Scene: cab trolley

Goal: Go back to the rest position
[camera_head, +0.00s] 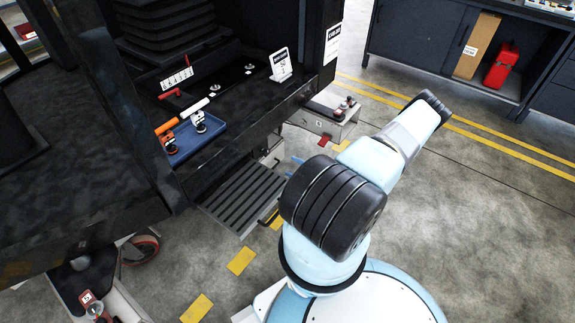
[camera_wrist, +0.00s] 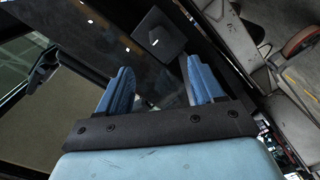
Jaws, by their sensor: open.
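My gripper (camera_wrist: 162,88) shows in the wrist view with its two blue ribbed fingers apart and nothing between them. Beyond the fingers are dark cab panels and a dark square plate (camera_wrist: 159,38). In the head view my arm is folded, with its pale elbow link pointing up and right over the floor. Most of the gripper is hidden there behind a black arm joint; small blue bits left of that joint may be its fingertips.
A blue tray (camera_head: 193,138) with small items lies on the dark cab ledge at left. A ridged step (camera_head: 238,197) and a grey box (camera_head: 325,118) are close by. A dark workbench (camera_head: 425,40) holds a red canister (camera_head: 501,66). Floor at right is clear.

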